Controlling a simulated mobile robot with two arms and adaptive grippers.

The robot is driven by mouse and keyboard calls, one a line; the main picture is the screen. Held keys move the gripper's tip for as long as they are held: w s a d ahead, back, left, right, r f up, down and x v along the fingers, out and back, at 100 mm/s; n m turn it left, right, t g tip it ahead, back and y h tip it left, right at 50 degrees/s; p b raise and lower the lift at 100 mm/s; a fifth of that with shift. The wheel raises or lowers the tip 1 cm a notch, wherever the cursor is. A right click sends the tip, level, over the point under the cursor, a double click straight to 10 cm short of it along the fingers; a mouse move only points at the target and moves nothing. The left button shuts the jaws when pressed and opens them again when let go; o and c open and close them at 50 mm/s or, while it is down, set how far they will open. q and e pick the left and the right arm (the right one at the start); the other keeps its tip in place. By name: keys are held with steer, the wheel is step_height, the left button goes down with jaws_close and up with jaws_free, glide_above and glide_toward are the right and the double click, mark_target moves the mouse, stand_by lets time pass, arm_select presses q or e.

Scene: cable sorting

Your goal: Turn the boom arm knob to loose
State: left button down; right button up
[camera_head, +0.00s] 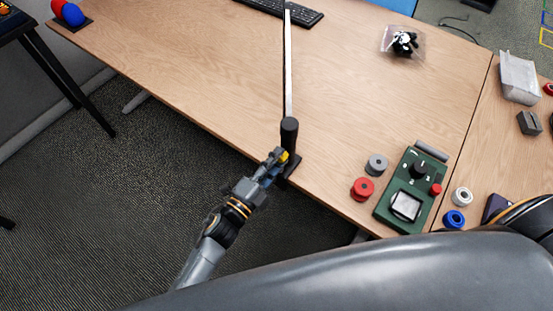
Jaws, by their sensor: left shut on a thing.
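The boom arm (287,70) is a long, thin pole with a light side and a dark edge. It runs up the picture from a black cylindrical mount (289,132) clamped at the table's front edge. A small yellow knob (285,156) sits low on this mount, partly hidden by my gripper. My left gripper (279,157) reaches in from the lower left and is shut on the yellow knob. The knob's turn position cannot be read. My right gripper is not in view.
The wooden table (200,80) is mostly clear left of the boom. A green control box (385,211), a red spool (362,189) and a grey spool (376,165) stand to the right. A clear tray (388,48) and a keyboard (300,12) lie farther back.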

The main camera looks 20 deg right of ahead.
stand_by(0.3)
arm_select(q)
steer(key=c, duration=1)
jaws_free()
steer(key=v, duration=1.2)
steer(key=shift+a+f, duration=0.1)
steer(key=s+a+f+n+g+y, duration=0.15)
steer(key=a+f+n+y, duration=0.5)
steer(key=f, duration=0.75)
steer(key=s+a+f+n+g+y, duration=0.15)
steer(key=a+f+n+y, duration=0.25)
steer(key=a+f+n, duration=0.55)
steer(key=s+a+f+n+g+y, duration=0.1)
steer(key=s+a+f+n+g, duration=0.1)
steer(key=s+f, duration=0.4)
steer(key=s+a+f+n+g+y, duration=0.1)
steer(key=s+a+f+n+g, duration=0.2)
steer(key=s+f, duration=0.4)
steer(key=s+a+f+n+g+y, duration=0.2)
steer(key=s+a+f, duration=0.2)
steer(key=s, duration=0.9)
steer(key=shift+a+f, duration=0.15)
steer(key=shift+f, duration=0.55)
steer(key=shift+a+f, duration=0.15)
steer(key=shift+f, duration=0.55)
